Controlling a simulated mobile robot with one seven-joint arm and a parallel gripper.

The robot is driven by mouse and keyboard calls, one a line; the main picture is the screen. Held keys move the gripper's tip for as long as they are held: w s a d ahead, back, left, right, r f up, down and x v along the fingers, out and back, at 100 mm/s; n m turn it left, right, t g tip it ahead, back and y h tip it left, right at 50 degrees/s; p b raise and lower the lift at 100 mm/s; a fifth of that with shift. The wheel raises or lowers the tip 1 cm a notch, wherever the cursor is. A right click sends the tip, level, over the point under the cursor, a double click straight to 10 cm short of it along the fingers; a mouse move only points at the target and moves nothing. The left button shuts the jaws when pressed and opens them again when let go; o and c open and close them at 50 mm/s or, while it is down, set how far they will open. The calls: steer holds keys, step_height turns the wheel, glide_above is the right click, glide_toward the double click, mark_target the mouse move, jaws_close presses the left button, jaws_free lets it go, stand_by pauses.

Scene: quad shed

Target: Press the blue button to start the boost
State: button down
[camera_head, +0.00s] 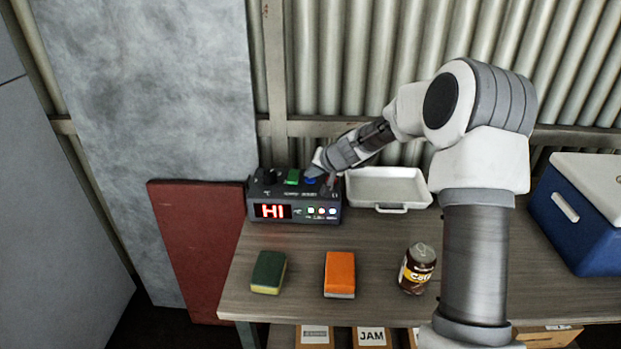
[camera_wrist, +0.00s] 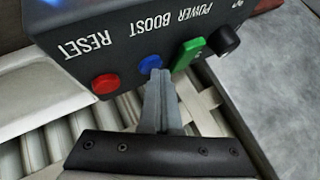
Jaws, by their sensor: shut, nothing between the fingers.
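The dark control box (camera_head: 262,194) sits at the back left of the table, its display reading "HI". On its top are a blue button (camera_wrist: 151,63) labelled BOOST, a red button (camera_wrist: 105,84) labelled RESET, a green POWER switch (camera_wrist: 188,53) and a black knob (camera_wrist: 225,40). My gripper (camera_wrist: 156,75) is shut and empty, its fingertips right at the blue button and partly covering it in the wrist view. I cannot tell whether they touch it or whether it is pushed down. In the head view the blue button (camera_head: 310,181) shows beside my fingertips.
A white tray (camera_head: 404,207) stands right of the box. A green sponge (camera_head: 268,272), an orange sponge (camera_head: 339,273) and a brown can (camera_head: 417,269) stand nearer the front edge. A blue cooler (camera_head: 575,225) is at the right.

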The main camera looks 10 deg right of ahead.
mark_target(312, 182)
steer(key=shift+r+p, duration=0.35)
steer(key=shift+r, duration=0.4)
steer(key=shift+r+p, duration=1.7)
steer(key=shift+r, duration=0.85)
